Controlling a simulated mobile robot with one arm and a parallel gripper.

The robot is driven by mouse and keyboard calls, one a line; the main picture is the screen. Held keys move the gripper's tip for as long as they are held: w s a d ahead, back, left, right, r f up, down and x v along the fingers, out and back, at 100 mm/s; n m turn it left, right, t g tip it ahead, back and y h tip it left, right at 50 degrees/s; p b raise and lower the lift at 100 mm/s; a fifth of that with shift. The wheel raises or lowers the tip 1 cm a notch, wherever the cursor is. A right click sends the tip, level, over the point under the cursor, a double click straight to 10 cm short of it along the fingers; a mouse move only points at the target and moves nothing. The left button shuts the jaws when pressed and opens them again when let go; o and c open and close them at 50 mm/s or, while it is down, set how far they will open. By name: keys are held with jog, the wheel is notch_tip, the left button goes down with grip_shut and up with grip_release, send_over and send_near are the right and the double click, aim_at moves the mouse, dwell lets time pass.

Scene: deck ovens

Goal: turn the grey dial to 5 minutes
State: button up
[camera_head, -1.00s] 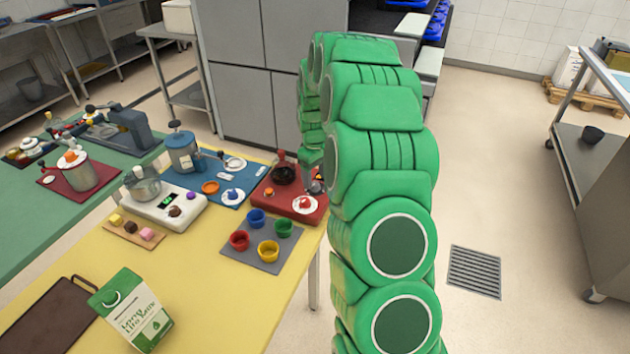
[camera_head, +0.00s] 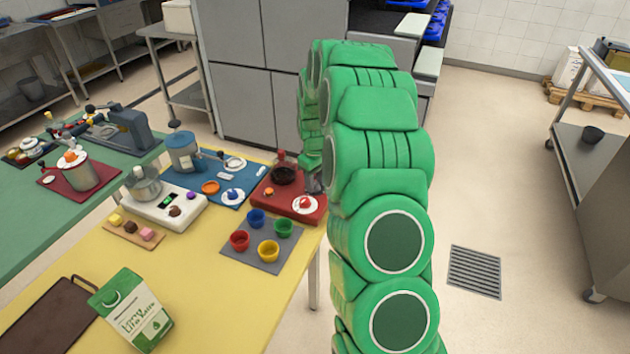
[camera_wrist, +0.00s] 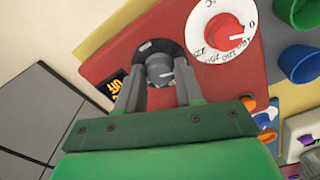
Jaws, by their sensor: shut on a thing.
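The grey dial (camera_wrist: 159,70) is on a red panel, with a dark ring around it, in the wrist view. My gripper (camera_wrist: 160,88) has its two fingers on either side of the dial and is shut on it. The dial's marks are too small to read, so its setting cannot be told. In the head view the dial is hidden by my arm and gripper (camera_head: 314,181), which is at the right side of the red unit (camera_head: 288,210).
A red knob (camera_wrist: 226,32) on a white numbered disc sits close to the dial on the same panel. An orange button (camera_wrist: 248,103) is nearby. Coloured cups (camera_head: 268,250) stand on a grey mat in front of the red unit. A milk carton (camera_head: 133,312) stands at the front left.

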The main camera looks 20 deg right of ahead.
jog(key=shift+m, duration=3.4)
jog(key=o, duration=1)
jog(key=shift+r, duration=0.1)
notch_tip(320, 180, up, 7)
jog(key=shift+w, duration=0.1)
jog(key=shift+r, duration=0.35)
